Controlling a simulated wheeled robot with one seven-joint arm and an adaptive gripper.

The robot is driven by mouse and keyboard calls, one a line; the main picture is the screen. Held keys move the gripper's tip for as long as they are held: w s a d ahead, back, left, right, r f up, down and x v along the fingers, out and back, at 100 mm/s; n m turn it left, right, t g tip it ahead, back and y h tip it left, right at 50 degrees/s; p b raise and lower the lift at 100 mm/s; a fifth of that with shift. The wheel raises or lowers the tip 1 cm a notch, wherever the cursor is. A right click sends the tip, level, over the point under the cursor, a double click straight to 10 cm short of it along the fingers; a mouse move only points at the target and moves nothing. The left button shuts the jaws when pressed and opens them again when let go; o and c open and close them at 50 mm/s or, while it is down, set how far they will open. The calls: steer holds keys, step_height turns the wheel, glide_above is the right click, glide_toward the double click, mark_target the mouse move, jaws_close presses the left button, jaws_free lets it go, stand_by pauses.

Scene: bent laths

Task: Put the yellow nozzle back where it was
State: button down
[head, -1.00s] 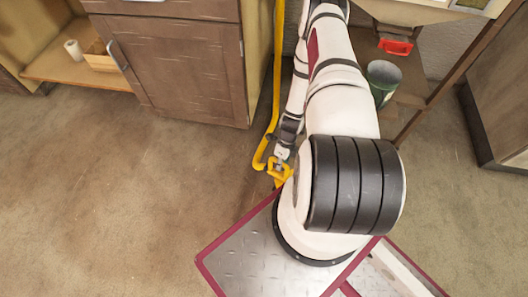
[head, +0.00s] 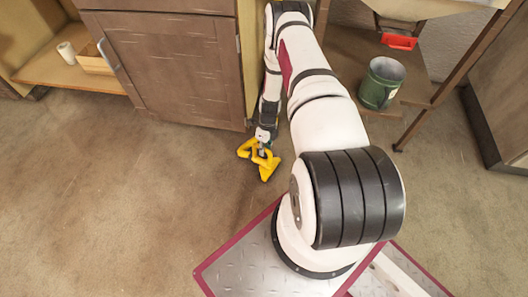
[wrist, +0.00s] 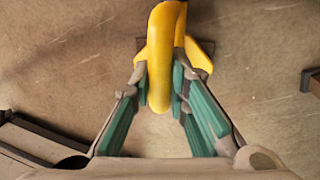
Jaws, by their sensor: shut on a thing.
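The yellow nozzle (head: 265,168) shows in the head view below the end of my arm, in front of the brown cabinet and above the floor. My gripper (head: 265,147) is shut on it. My arm may hide part of the nozzle in the head view.
A brown cabinet (head: 165,65) stands at the left of my arm. A green bucket (head: 381,84) and a red-handled thing (head: 399,41) are on the shelf at the right. A white roll (head: 66,50) and a wooden box (head: 94,60) lie far left. The floor (head: 120,190) at the left is clear.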

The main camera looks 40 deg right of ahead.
steer(key=shift+f, duration=0.25)
steer(key=shift+f, duration=0.15)
steer(key=c, duration=1.5)
jaws_free()
steer(key=shift+c, duration=0.2)
